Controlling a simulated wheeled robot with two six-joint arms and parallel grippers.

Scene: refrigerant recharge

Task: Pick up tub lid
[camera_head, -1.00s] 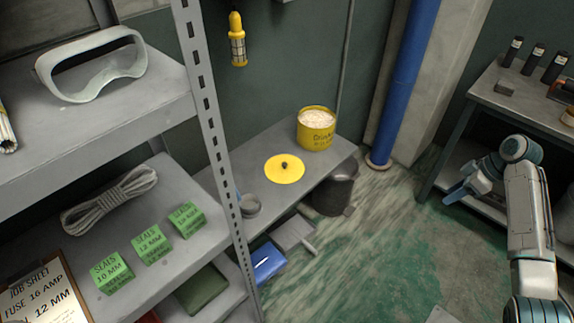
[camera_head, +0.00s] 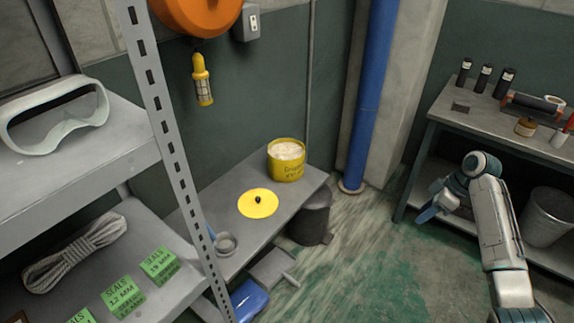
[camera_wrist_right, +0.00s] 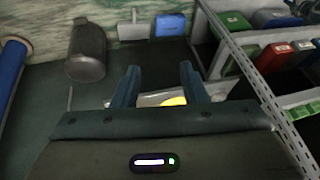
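The tub lid (camera_head: 258,211) is a flat yellow disc with a small black knob. It lies on the grey bench, in front of and left of the yellow tub (camera_head: 287,171), which is open and full of pale material. My right gripper (camera_head: 428,213) is in the air to the right of the bench, well apart from the lid. In the right wrist view its two fingers (camera_wrist_right: 158,82) are spread with nothing held. A yellow patch (camera_wrist_right: 175,101), probably the lid, shows beyond them, mostly hidden by the gripper body. My left gripper is not in view.
A metal shelf post (camera_head: 165,140) stands left of the bench (camera_head: 222,192), with a grey ring (camera_head: 225,244) near it. A dark bin (camera_head: 312,218) and blue pipe (camera_head: 368,100) stand to the right. A workbench (camera_head: 440,112) stands far right. Open floor lies between.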

